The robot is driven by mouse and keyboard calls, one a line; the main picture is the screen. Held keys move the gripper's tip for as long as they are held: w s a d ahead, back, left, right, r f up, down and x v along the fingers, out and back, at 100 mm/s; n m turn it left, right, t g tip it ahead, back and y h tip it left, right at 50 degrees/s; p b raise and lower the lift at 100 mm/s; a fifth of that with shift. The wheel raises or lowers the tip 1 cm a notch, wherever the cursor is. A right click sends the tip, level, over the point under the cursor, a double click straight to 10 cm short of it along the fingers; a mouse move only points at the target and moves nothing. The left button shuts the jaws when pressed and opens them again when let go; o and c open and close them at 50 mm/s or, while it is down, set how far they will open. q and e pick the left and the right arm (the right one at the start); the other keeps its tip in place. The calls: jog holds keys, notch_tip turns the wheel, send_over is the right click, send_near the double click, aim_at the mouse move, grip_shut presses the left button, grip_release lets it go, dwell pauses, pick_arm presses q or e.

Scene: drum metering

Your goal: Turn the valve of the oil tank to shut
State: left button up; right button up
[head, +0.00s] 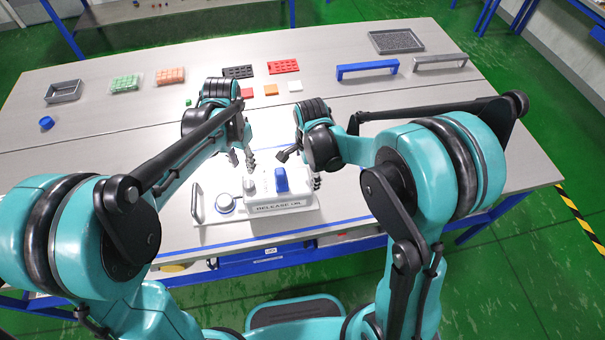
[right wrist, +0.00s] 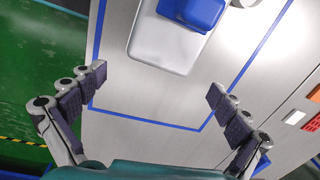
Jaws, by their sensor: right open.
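The white oil tank (head: 302,201) stands on a pale plate at the table's front edge, with a "RELEASE" label on its front. A blue valve handle (head: 281,180) sits on top, beside a grey knob (head: 249,186). In the right wrist view, the blue handle (right wrist: 196,12) and white tank (right wrist: 165,48) are at the top, beyond my fingertips. My right gripper (head: 300,169) is open and empty near the tank's right side; its spread fingers also show in the wrist view (right wrist: 157,82). My left gripper (head: 243,162) is just behind the tank, left of the handle; its finger gap is unclear.
A round grey dial (head: 225,203) and a metal handle (head: 197,203) sit left of the tank. A blue bar handle (head: 366,69), a grey bar handle (head: 440,62) and trays stand farther back.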

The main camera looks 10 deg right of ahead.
aim_at(248, 184)
jog(key=f, duration=0.1)
jog(key=a+f+m, duration=0.1)
jog(key=f+m, duration=0.1)
jog(key=f, duration=0.1)
jog(key=shift+w+a+f+g, duration=0.1)
jog(key=shift+w+a+g, duration=0.05)
jog(key=shift+w+g, duration=0.25)
notch_tip(248, 184, down, 7)
jog(key=shift+f, duration=0.2)
jog(key=c, duration=1.2)
pick_arm(q)
jog(key=shift+o, duration=1.3)
pick_arm(e)
jog(key=c, duration=0.3)
pick_arm(q)
jog(key=shift+o, duration=0.8)
jog(key=shift+r, duration=0.3)
pick_arm(e)
jog(key=shift+c, duration=0.2)
pick_arm(q)
notch_tip(248, 184, down, 10)
jog(key=shift+f+m, duration=0.25)
jog(key=shift+m, duration=0.85)
